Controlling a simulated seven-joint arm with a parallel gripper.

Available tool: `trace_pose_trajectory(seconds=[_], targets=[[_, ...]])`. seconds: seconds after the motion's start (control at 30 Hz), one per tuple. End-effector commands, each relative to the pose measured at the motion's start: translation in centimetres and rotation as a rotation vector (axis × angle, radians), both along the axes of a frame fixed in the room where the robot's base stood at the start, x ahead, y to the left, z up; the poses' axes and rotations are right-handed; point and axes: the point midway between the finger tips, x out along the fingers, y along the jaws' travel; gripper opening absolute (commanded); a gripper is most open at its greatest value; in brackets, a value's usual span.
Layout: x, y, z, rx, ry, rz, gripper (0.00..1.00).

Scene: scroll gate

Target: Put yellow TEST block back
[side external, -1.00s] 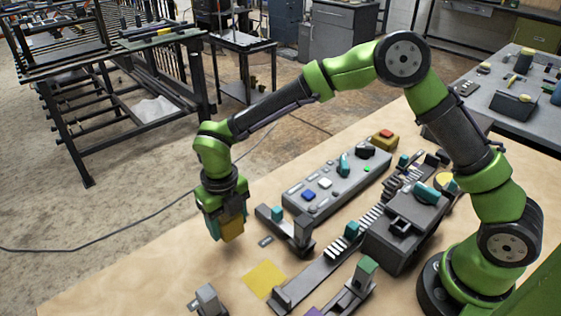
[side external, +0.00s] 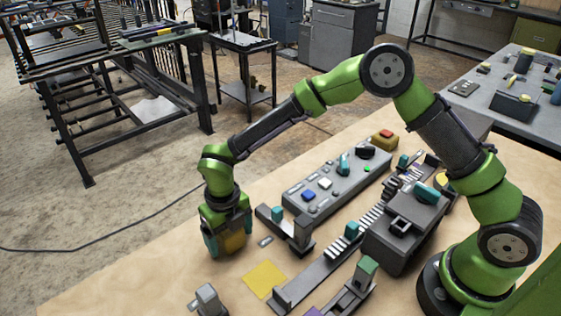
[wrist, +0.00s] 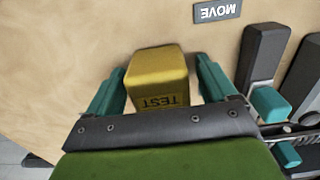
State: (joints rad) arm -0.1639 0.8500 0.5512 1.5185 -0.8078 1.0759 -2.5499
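The yellow TEST block (side external: 235,241) is at the near-left part of the wooden table, beside the flat yellow square (side external: 265,279). It appears to rest on the table. My gripper (side external: 226,243) is lowered around it, with a teal finger on either side. In the wrist view, the block (wrist: 158,80) sits between the two fingers (wrist: 160,85), with its lettering facing the camera. A narrow gap shows between the block and the right finger, and a smaller one at the left. The fingers look open. The block's underside is hidden.
A MOVE label (wrist: 217,11) lies near the block. A grey bracket with a teal piece (side external: 297,232) stands to its right. A long grey panel with buttons (side external: 335,182) and a ribbed track (side external: 320,268) are further right.

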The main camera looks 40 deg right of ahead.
Motion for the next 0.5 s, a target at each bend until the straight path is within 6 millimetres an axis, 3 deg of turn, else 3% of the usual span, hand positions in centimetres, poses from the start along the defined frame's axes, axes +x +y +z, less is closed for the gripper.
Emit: trace_pose_trajectory(seconds=[0.27,0.5], targets=[[0.0,0.0,0.5,0.001,-0.002,0.0,0.85],[0.1,0.0,4.6,0.001,-0.006,-0.002,0.85]])
